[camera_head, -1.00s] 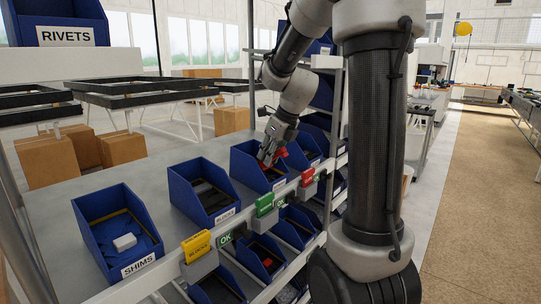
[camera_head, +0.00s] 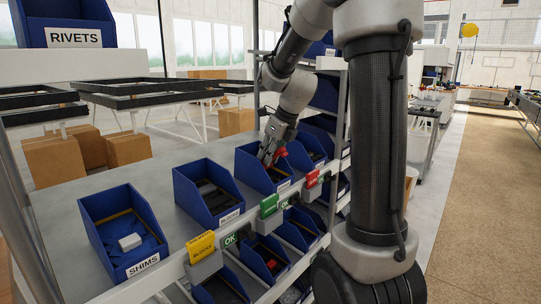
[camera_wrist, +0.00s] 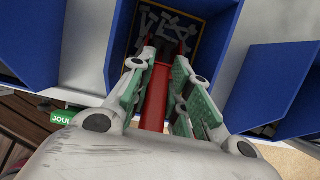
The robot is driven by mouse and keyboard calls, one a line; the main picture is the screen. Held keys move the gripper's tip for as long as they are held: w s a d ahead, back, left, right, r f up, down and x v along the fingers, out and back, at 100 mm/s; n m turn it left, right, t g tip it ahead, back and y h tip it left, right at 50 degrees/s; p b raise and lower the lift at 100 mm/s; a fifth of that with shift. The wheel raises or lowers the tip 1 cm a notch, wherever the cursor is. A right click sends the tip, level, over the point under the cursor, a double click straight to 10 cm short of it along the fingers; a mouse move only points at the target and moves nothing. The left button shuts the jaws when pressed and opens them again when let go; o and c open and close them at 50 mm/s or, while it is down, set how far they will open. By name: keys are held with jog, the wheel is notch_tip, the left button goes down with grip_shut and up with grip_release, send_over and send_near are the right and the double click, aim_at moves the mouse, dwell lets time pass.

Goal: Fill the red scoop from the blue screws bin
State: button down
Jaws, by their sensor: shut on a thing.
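My gripper (camera_head: 270,153) is low over the mouth of a blue bin (camera_head: 247,166) in the upper row; the bin's label is too small to read. My gripper, which also shows in the wrist view (camera_wrist: 160,72), is shut on the handle of the red scoop (camera_wrist: 155,103), held between green pads. The scoop reaches into the blue bin, whose wall (camera_wrist: 120,42) shows there. Grey screw-like pieces (camera_wrist: 160,28) lie beyond the fingertips; I cannot tell whether they are in the scoop or under it. A red bit of the scoop (camera_head: 281,153) shows beside my fingers.
A blue bin (camera_head: 182,192) with dark contents stands left of it, then the SHIMS bin (camera_head: 90,235) with a white block. Another blue bin (camera_head: 300,158) stands close on the right. Coloured tags line the shelf's front edge (camera_head: 235,217); more bins sit below.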

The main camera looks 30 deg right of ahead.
jog(key=shift+f, duration=0.1)
jog(key=shift+r+t+y, duration=0.7)
jog(key=shift+r+t, duration=1.2)
jog(key=shift+r, duration=0.7)
notch_tip(320, 180, up, 9)
jog(key=s+d+t+y, duration=0.1)
jog(key=s+t, duration=0.1)
jog(key=t, duration=0.1)
jog(key=shift+s+t, duration=0.4)
